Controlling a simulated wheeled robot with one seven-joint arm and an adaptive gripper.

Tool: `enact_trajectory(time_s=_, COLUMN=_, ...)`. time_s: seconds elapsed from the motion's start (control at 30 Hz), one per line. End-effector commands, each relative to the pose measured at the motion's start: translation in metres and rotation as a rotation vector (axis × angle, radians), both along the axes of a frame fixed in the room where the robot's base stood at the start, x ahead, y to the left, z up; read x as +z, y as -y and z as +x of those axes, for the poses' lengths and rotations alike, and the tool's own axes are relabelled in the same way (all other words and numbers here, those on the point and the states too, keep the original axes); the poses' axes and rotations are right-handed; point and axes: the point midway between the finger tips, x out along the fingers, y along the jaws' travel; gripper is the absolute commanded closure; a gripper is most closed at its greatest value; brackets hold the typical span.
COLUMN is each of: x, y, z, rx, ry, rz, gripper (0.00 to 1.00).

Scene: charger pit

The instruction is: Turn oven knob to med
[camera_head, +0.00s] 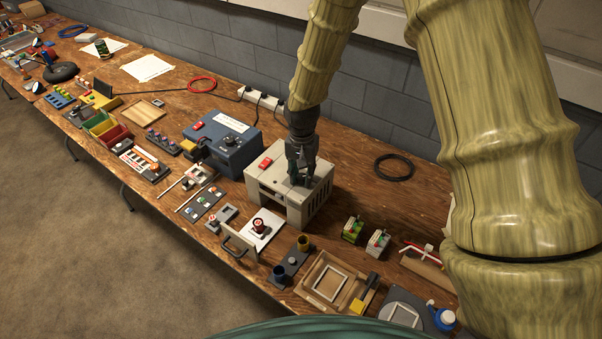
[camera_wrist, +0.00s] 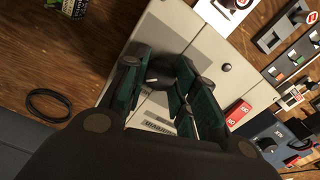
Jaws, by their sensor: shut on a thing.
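The oven is a beige box (camera_head: 262,171) in the middle of the bench. It has a red switch on its upper face and slots in its side. The wrist view shows its beige panel (camera_wrist: 205,50) close up, with a small black button (camera_wrist: 227,67), the red switch (camera_wrist: 238,113) and printed lettering. My gripper (camera_head: 301,179) reaches down onto this face. In the wrist view, its dark green fingers (camera_wrist: 170,90) are shut on a dark round knob (camera_wrist: 160,73). The fingers hide much of the knob, so I cannot read its setting or a "med" mark.
A blue box with a dial (camera_head: 222,138) stands left of the oven. A black cable ring (camera_head: 393,167) lies to the right on clear bench.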

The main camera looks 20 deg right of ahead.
Motion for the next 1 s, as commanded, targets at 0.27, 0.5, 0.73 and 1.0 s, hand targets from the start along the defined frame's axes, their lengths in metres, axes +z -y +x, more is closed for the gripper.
enact_trajectory(time_s=0.27, x=0.0005, y=0.0009, z=-0.0008, rx=0.258, ry=-0.003, rz=0.000, gripper=0.95)
enact_trajectory(time_s=0.5, x=0.0005, y=0.0009, z=-0.0006, rx=0.475, ry=-0.001, rz=0.000, gripper=0.95)
enact_trajectory(time_s=0.73, x=0.0001, y=0.0010, z=-0.0005, rx=0.642, ry=-0.001, rz=0.000, gripper=0.95)
enact_trajectory(time_s=1.0, x=-0.0003, y=0.0007, z=-0.0006, rx=0.759, ry=-0.002, rz=0.000, gripper=0.95)
